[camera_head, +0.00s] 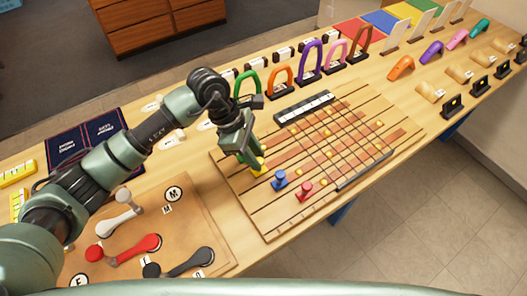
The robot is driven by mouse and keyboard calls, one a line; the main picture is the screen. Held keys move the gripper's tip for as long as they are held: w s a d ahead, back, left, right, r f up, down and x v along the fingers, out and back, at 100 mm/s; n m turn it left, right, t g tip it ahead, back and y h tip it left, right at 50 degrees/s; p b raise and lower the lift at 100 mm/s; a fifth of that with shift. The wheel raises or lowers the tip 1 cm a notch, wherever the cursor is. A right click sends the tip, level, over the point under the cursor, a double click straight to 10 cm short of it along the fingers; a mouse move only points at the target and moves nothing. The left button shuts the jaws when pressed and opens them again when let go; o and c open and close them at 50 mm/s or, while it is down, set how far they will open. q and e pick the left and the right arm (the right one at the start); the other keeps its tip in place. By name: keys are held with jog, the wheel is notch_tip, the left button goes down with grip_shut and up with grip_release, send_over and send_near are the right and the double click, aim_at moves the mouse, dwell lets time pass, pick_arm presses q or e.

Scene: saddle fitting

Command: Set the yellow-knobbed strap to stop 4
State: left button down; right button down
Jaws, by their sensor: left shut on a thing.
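A wooden board (268,226) with long parallel grooves lies on the table at the picture's middle. My left gripper (256,166) is over its left part, pointing down and shut on the yellow knob (260,162), which is mostly hidden by the fingers. A blue knob (279,182) and a red knob (304,191) stand on the board nearer the front, to the right of the gripper. Several small yellow dots lie across the crossed lines on the board's right half. The stop numbers are too small to read. My right gripper is not in view.
A lever board (205,225) with white, red and dark grey levers is at the front left. Coloured arches, including a purple one (310,58), stand behind the board. A black strip with white labels (304,106) lies along its back edge.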

pick_arm(q)
jog(key=shift+s+a+r, duration=0.15)
jog(key=shift+s+a, duration=0.2)
jog(key=shift+a, duration=0.25)
jog(key=c, duration=1.2)
grip_release()
jog(key=shift+w+d, duration=0.1)
jog(key=shift+d, duration=0.1)
jog(key=shift+o, duration=0.2)
jog(key=shift+a, duration=0.1)
jog(key=b+v, duration=0.2)
jog(key=v, duration=0.5)
jog(key=shift+r, duration=0.3)
jog(key=shift+a, duration=0.15)
